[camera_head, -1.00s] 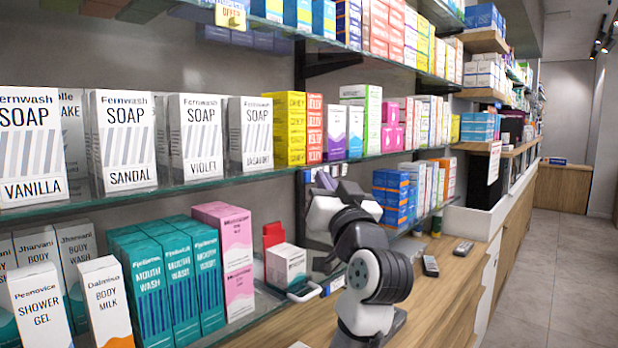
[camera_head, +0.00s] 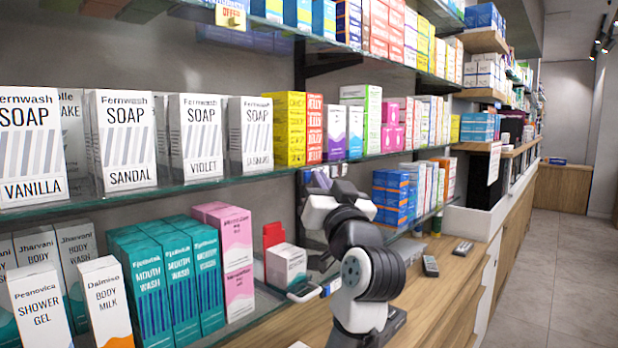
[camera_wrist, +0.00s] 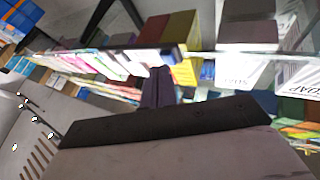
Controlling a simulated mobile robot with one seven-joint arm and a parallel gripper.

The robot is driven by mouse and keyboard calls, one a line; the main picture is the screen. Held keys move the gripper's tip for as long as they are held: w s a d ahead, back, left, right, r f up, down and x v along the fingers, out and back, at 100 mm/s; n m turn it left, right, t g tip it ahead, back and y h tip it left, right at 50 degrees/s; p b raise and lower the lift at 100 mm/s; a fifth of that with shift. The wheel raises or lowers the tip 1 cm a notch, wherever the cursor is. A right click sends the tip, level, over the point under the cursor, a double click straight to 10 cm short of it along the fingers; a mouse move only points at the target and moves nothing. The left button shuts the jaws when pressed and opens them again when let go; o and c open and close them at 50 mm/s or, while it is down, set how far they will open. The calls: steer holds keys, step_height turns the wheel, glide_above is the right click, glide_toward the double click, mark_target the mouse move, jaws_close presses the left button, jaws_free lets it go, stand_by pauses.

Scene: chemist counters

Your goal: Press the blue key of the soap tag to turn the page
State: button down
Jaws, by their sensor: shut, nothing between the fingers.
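White Fernwash soap boxes (camera_head: 122,140) stand in a row on the glass shelf (camera_head: 130,199) at the left in the head view. Soap boxes (camera_wrist: 303,78) also show at the right of the wrist view, tilted. My gripper (camera_head: 321,181) is just below the shelf edge, right of the soap boxes. In the wrist view my gripper (camera_wrist: 157,86) shows as dark fingers, shut and empty, pointing toward the shelf edge. I cannot make out the soap tag or its blue key for certain, nor whether my fingertips touch anything.
Yellow boxes (camera_head: 284,128) stand right of the soap. Below are mouth wash boxes (camera_head: 148,285), a pink box (camera_head: 238,262) and a small white box (camera_head: 286,266). A dark handheld device (camera_head: 430,266) lies on the wooden counter (camera_head: 458,287). The aisle floor at right is clear.

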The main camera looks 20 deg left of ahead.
steer(key=shift+w+a, duration=0.2)
steer(key=shift+a, duration=0.2)
stand_by(0.5)
steer(key=shift+d, duration=0.15)
steer(key=shift+s+d, duration=0.35)
steer(key=shift+d, duration=0.3)
steer(key=shift+d, duration=0.1)
steer(key=d, duration=0.1)
steer(key=s+d, duration=0.1)
steer(key=d, duration=0.1)
steer(key=s+d, duration=0.1)
steer(key=shift+d+b, duration=0.25)
steer(key=shift+b, duration=0.1)
stand_by(0.5)
